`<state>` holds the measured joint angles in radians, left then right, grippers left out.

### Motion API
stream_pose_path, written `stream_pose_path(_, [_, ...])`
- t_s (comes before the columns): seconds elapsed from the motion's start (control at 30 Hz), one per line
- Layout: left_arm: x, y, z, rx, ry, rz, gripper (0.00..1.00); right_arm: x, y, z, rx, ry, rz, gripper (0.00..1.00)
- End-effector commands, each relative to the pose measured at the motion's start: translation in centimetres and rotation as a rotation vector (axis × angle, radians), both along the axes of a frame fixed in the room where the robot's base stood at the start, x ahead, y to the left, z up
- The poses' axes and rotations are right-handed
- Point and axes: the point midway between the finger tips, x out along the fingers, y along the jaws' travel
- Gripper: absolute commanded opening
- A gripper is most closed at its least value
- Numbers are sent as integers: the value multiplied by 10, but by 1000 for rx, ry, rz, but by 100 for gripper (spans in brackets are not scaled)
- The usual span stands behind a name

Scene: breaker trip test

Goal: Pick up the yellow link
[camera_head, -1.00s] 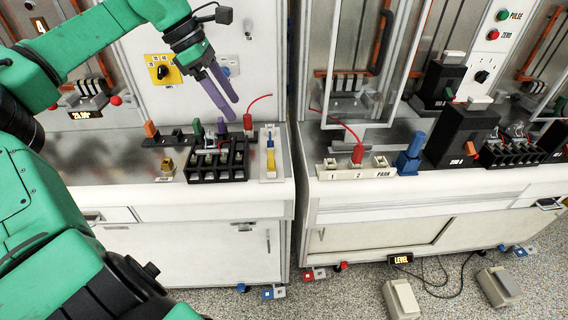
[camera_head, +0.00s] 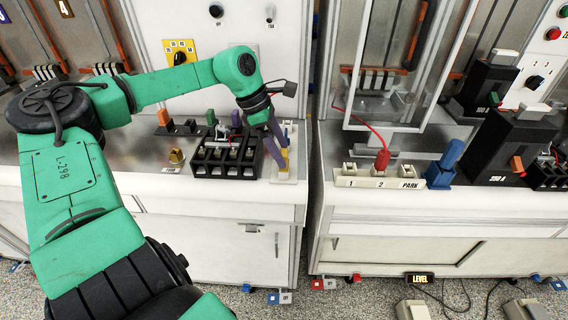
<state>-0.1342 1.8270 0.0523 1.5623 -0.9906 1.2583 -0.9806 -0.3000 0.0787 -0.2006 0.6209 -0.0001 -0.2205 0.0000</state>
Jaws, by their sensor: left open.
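My right gripper is not in view.
A black fuse block (camera_head: 212,170) sits close left of the plate, with a brass knob (camera_head: 176,157) further left. Right of the gap between benches are a white socket strip (camera_head: 350,181) holding a red plug (camera_head: 382,160), and a blue object (camera_head: 440,172).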

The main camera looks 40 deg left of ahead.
Motion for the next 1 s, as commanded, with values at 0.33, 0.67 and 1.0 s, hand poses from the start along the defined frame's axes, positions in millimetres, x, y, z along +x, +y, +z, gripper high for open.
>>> stream_pose_path(0.33, [6, -7, -22, 2, -2, 1, 80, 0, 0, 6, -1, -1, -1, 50])
stream_pose_path(0.67, [6, -7, -21, 2, -3, 0, 0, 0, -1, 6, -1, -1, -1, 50])
stream_pose_path(1.0, [7, -7, -8, 5, -5, 0, 0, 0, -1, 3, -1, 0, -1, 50])
